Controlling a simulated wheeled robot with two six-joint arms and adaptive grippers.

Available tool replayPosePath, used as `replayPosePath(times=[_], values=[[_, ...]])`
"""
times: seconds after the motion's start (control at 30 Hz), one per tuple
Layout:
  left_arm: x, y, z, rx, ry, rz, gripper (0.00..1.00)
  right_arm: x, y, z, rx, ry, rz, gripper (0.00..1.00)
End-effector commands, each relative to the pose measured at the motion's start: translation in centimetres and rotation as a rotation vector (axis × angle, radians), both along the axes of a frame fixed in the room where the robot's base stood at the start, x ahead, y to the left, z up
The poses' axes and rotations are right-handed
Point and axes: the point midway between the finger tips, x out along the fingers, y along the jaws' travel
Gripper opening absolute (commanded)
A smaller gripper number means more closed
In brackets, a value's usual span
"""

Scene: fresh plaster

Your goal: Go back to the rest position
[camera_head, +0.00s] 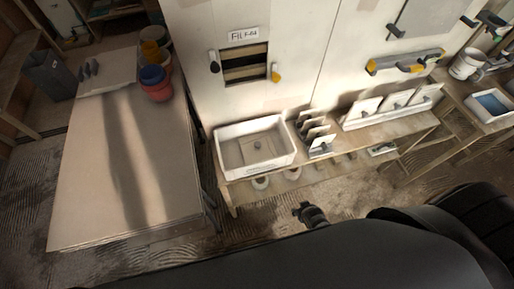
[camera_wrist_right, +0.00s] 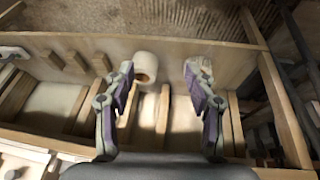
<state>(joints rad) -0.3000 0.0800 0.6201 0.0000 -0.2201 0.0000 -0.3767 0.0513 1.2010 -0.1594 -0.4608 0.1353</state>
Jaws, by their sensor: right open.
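My right gripper (camera_head: 308,212) shows small and dark in the head view, in front of the workbench and above the floor. In the right wrist view my right gripper (camera_wrist_right: 160,95) has its two fingers wide apart, with nothing gripped. A pale roll (camera_wrist_right: 145,66) lies beyond the fingertips, near the left finger, on or in a slatted wooden frame (camera_wrist_right: 165,45); whether it touches the finger I cannot tell. My left gripper is not in the head view.
A large table (camera_head: 85,195) stands at the left with stacked coloured buckets (camera_head: 157,88). The workbench (camera_head: 350,151) along the wall carries a white basin (camera_head: 284,160) and panel racks (camera_head: 395,110). Floor (camera_head: 240,235) shows between table and bench.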

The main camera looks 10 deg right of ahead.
Motion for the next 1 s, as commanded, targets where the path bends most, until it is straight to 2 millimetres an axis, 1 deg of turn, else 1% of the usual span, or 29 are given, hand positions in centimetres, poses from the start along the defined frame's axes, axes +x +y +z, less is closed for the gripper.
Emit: replayPosePath(times=[0.4, 0.47, 0.53, 0.57, 0.6, 0.67, 0.7, 0.8, 0.9, 1.0], values=[[0.0, 0.0, 0.0, 0.0, 0.0, 0.0, 0.4, 0.0, 0.0, 0.0, 0.0, 0.0, 0.0, 0.55], [0.0, 0.0, 0.0, 0.0, 0.0, 0.0, 0.4, -0.3, 0.0, -0.3, 0.001, 0.006, 0.001, 0.55], [0.0, 0.0, 0.0, 0.0, 0.0, 0.0, 0.4, -2.1, -0.1, -1.7, 0.006, 0.039, 0.002, 0.55], [0.0, 0.0, 0.0, 0.0, 0.0, 0.0, 0.4, -3.3, -0.2, -2.6, 0.009, 0.059, 0.005, 0.55], [0.0, -0.1, 0.0, 0.0, 0.0, 0.0, 0.4, -5.3, -0.4, -4.0, 0.015, 0.093, 0.006, 0.55], [0.0, -0.1, 0.0, -0.001, 0.0, 0.0, 0.4, -8.6, -0.7, -5.9, 0.023, 0.144, 0.007, 0.55], [0.0, -0.1, 0.0, -0.001, 0.0, 0.0, 0.4, -10.6, -0.9, -6.9, 0.027, 0.173, 0.006, 0.55], [0.1, -0.1, 0.0, -0.001, 0.0, 0.0, 0.4, -14.9, -1.3, -8.6, 0.034, 0.233, 0.002, 0.55], [0.1, -0.1, 0.0, -0.001, -0.001, 0.0, 0.4, -17.2, -1.6, -9.2, 0.036, 0.263, -0.003, 0.55], [0.1, -0.1, 0.0, -0.001, -0.001, 0.0, 0.4, -17.8, -1.6, -9.3, 0.036, 0.269, -0.003, 0.55]])
